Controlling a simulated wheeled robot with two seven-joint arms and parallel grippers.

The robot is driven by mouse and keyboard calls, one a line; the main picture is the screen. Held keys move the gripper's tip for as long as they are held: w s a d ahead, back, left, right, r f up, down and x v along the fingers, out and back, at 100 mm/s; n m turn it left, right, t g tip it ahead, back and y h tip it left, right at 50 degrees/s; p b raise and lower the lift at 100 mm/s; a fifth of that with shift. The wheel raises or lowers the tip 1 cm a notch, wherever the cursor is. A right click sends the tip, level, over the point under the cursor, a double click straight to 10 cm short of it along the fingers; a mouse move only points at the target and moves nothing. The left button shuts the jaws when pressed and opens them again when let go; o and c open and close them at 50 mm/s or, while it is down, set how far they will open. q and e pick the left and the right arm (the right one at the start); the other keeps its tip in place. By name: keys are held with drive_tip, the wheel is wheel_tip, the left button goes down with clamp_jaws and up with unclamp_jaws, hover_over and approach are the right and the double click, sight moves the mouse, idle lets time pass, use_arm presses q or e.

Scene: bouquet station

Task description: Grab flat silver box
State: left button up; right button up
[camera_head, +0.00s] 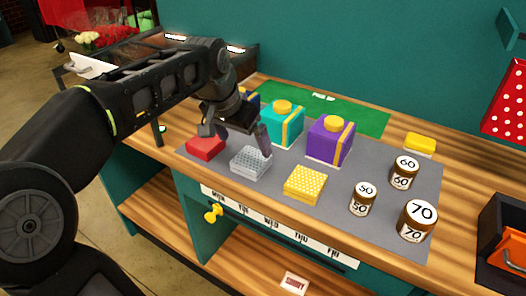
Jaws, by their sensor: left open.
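The flat silver box (250,162) lies on the grey mat (330,202), between a flat red box (206,147) on its left and a flat yellow box (305,185) with a pale dotted pattern on its right. My left gripper (236,142) is open just above and behind the silver box, its fingers pointing down. One finger is over the red box's side and the other is by the silver box's back right corner. I cannot tell whether it touches the box. My right gripper is not in view.
Teal (282,124) and purple (330,140) boxes with yellow trim stand behind. Jars marked 50 (362,199), 60 (404,172) and 70 (417,220) stand to the right. A dark bin (490,228) is at the far right. A green mat (355,114) lies at the back.

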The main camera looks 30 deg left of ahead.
sight(251, 158)
use_arm(q)
drive_tip(key=shift+w+r, duration=0.1)
drive_tip(key=shift+s+r, duration=0.1)
drive_tip(key=shift+s, duration=0.1)
drive_tip(key=shift+x, duration=1.35)
drive_tip(key=shift+x, duration=2.65)
drive_tip(key=shift+a, duration=0.1)
drive_tip(key=c, duration=1.6)
